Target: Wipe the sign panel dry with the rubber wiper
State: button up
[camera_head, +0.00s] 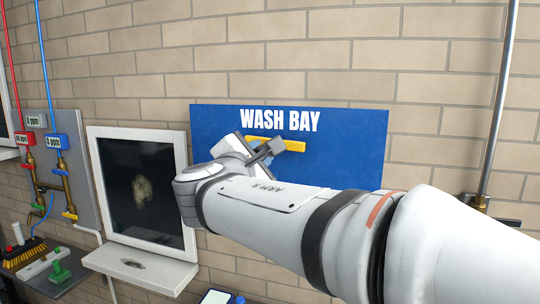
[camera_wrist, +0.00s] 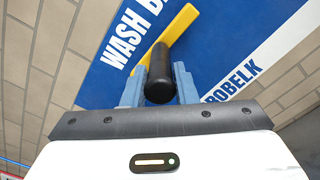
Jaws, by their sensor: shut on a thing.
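The blue sign panel (camera_head: 350,150) hangs on the brick wall and reads WASH BAY in white letters. It also fills the upper middle of the wrist view (camera_wrist: 235,40), with more white lettering at its lower part. The rubber wiper has a yellow bar (camera_head: 285,144) and a black handle (camera_wrist: 160,75). My gripper (camera_wrist: 160,88) is shut on the handle, one finger on each side. The yellow bar lies just below the WASH BAY lettering, at or very close to the panel; contact cannot be told. My arm hides the panel's lower middle. No water is discernible on the panel.
A white-framed dark window (camera_head: 140,188) with a sill (camera_head: 140,268) is left of the panel. Red and blue pipes with valves (camera_head: 58,142) and a brush (camera_head: 22,255) are at far left. A vertical metal pipe (camera_head: 498,100) runs right of the panel.

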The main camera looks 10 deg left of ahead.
jog(key=shift+w+d, duration=0.1)
jog(key=shift+w, duration=0.7)
dwell(0.8)
jog(key=shift+b, duration=0.3)
dwell(0.5)
jog(key=shift+f+b, duration=1.4)
jog(key=shift+f, duration=0.05)
jog(key=shift+f+b, duration=1.4)
jog(key=shift+f, duration=0.1)
jog(key=shift+f+b, duration=1.4)
jog(key=shift+f, duration=0.05)
